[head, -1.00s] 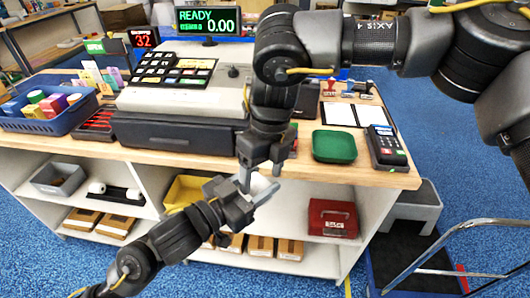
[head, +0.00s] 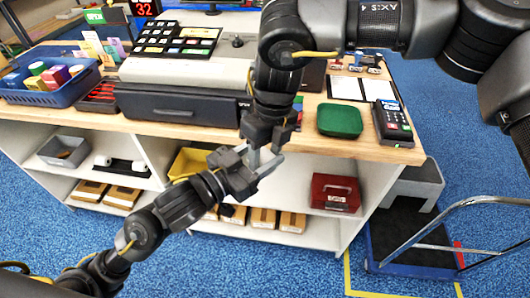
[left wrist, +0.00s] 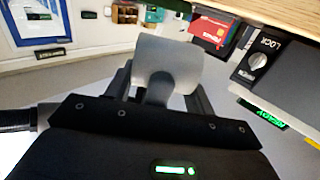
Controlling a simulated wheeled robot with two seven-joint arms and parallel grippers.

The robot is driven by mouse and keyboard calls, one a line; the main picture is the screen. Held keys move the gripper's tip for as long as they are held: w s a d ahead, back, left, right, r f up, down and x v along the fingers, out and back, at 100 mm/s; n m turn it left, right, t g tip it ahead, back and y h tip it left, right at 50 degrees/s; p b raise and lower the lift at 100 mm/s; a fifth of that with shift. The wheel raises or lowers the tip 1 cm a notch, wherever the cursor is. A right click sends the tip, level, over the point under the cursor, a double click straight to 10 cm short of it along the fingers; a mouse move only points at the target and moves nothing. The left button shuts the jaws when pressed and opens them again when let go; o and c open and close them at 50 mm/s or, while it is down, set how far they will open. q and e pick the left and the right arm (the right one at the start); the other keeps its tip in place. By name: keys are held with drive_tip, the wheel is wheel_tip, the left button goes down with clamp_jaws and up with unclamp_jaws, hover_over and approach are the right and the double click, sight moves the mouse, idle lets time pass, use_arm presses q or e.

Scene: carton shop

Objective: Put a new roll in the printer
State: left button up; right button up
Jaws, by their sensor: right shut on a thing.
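My right gripper (head: 265,140) points down in front of the counter edge, shut on a small piece that is mostly hidden. My left gripper (head: 262,168) comes from below and its fingertips are close to the right one. In the left wrist view its fingers (left wrist: 163,88) stand apart around a smooth pale grey piece (left wrist: 165,62); I cannot tell what that piece is or whether they touch it. White rolls (head: 103,160) lie on the shelf at left. The cash register (head: 185,65) stands on the counter; I cannot make out a separate printer.
The counter holds a blue basket (head: 48,92), a green dish (head: 340,120) and a card terminal (head: 393,122). Below are a yellow bin (head: 189,163), a red box (head: 335,193) and several cartons (head: 263,217). A trolley (head: 415,250) stands at right.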

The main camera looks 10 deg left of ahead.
use_arm(q)
drive_tip(key=o, duration=0.4)
drive_tip(key=shift+o, duration=0.2)
